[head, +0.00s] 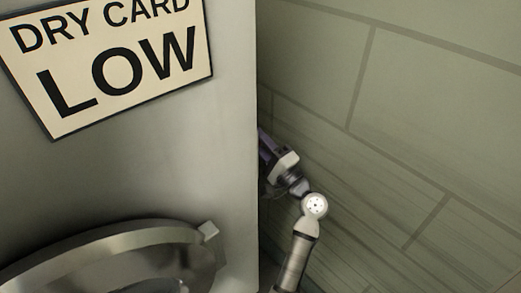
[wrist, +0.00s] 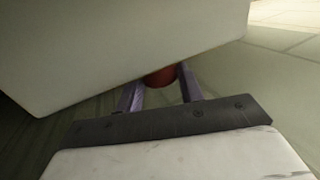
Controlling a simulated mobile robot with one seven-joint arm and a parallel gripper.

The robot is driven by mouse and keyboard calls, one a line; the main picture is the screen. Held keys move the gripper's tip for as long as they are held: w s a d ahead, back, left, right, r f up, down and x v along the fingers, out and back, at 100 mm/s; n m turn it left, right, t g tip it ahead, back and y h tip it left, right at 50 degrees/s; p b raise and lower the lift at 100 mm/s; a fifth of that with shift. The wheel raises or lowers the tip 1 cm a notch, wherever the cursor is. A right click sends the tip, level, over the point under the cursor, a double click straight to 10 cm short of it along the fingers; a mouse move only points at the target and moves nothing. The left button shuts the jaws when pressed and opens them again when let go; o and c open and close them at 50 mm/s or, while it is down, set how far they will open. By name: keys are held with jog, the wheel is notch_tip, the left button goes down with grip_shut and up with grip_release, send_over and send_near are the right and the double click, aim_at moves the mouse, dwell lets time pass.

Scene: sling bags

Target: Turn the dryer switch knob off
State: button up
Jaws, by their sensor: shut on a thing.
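The dryer (head: 150,160) is a large grey metal body filling the left of the head view. Its underside or side face fills the top of the wrist view as a pale panel (wrist: 110,45). A red round knob (wrist: 160,77) shows below that panel's edge, partly hidden by it. My gripper (wrist: 160,84) has its two purple fingers on either side of the knob and is shut on it. In the head view my gripper (head: 266,147) is at the dryer's right edge, its fingertips partly hidden behind it; the knob is hidden there.
A sign reading "DRY CARD LOW" (head: 110,60) is on the dryer's front. A round metal door rim (head: 110,250) with a small latch block (head: 208,231) is below it. A tiled wall (head: 420,110) stands to the right, with a gap where my arm reaches in.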

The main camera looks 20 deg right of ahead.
dwell(0.4)
jog(key=o, duration=1)
jog(key=shift+s+f, duration=0.1)
jog(key=b+v, duration=0.1)
jog(key=v, duration=0.6)
jog(key=shift+b, duration=0.4)
jog(key=shift+s+d, duration=0.1)
